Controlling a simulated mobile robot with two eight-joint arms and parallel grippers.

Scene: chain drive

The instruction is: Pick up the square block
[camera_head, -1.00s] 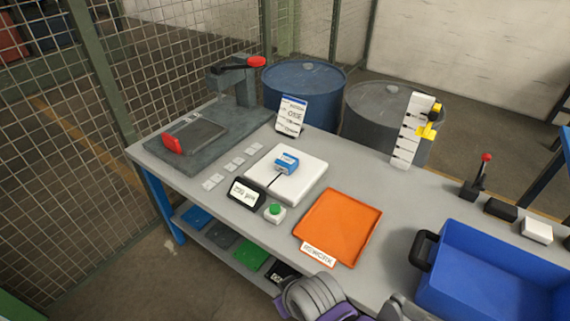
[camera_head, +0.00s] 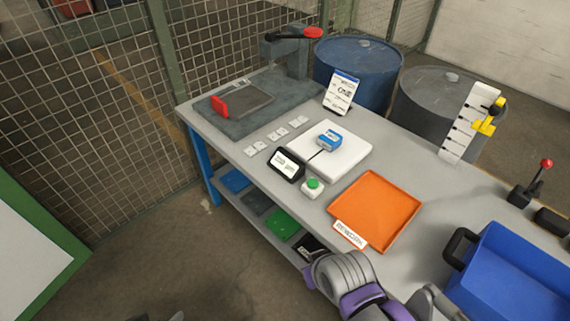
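A small blue block (camera_head: 329,138) with a white label on top sits on the white plate of a scale (camera_head: 349,161) on the grey workbench. It is the only block-like piece I make out, and I cannot tell for certain that it is the square block. Several small flat white square tiles (camera_head: 276,134) lie in a row left of the scale. A grey and purple part of my arm shows at the bottom edge, in front of the bench and well apart from the blue block. Neither gripper's fingertips can be seen.
An orange tray (camera_head: 376,208) marked rework lies right of the scale, and a blue bin (camera_head: 512,270) stands farther right. A display (camera_head: 287,164) and green button (camera_head: 313,184) sit before the scale. A press (camera_head: 289,57) stands behind left. Barrels (camera_head: 357,70) stand behind the bench.

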